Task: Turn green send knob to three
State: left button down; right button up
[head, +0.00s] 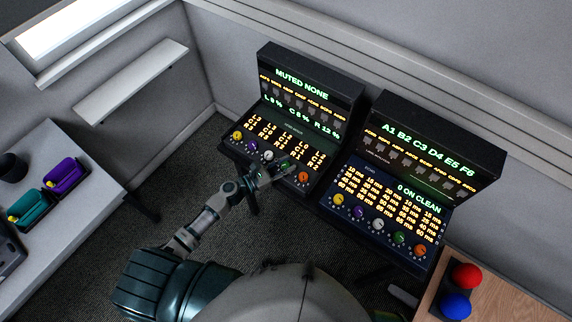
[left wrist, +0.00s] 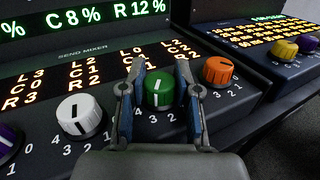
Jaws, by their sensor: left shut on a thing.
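The green send knob (left wrist: 159,88) sits on the send mixer panel (left wrist: 85,50) between the white knob (left wrist: 80,115) and the orange knob (left wrist: 217,71). In the left wrist view my left gripper (left wrist: 160,95) has one finger on each side of the green knob and is shut on it. The knob's white pointer line tilts slightly; the printed numbers around it are partly hidden by the fingers. In the head view my left gripper (head: 268,177) reaches the front of the left console, mostly covering the green knob. My right gripper is not in view.
The left console's display (head: 302,84) reads "MUTED NONE". A second console (head: 420,144) with its own green knob (head: 399,237) stands to the right. A table with trays is at left.

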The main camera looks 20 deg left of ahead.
pick_arm(q)
jog(key=shift+a, duration=0.1)
dwell(0.3)
jog(key=c, duration=0.8)
grip_release()
jog(key=v, duration=1.2)
jog(key=shift+a, duration=0.1)
jog(key=shift+w, duration=0.1)
